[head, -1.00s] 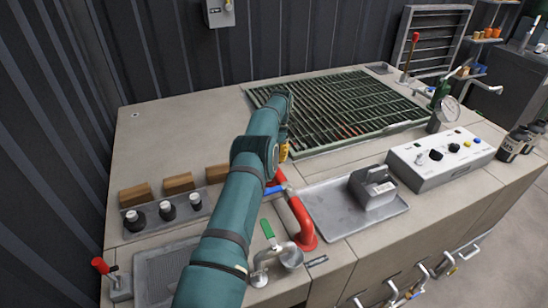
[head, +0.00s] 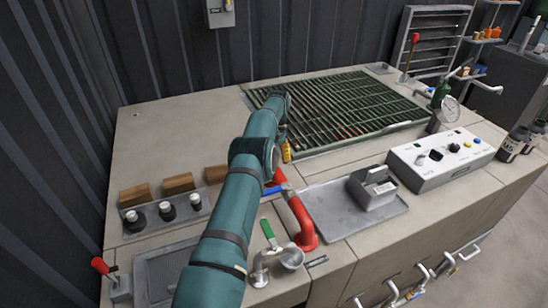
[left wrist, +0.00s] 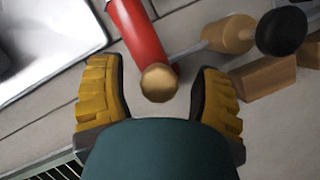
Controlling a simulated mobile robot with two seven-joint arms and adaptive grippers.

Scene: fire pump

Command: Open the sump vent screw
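I cannot pick out the sump vent screw with certainty. In the left wrist view a red pipe (left wrist: 138,35) ends in a round brass-coloured cap (left wrist: 158,83), ahead of and between my left gripper's fingers (left wrist: 160,92). The two yellow-padded fingers are spread apart and do not touch the cap. In the head view my left gripper (head: 286,150) is mostly hidden behind my teal arm; one yellow finger shows near the upper end of the red pipe (head: 302,222). A blue handle (head: 272,190) shows beside that pipe. My right gripper is not in view.
A green-handled tap (head: 268,230) stands in front of the red pipe. A metal tray (head: 325,205) holding a grey box (head: 373,188) is to the right, with a white control box (head: 440,158) beyond. A green grating (head: 340,105) lies behind.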

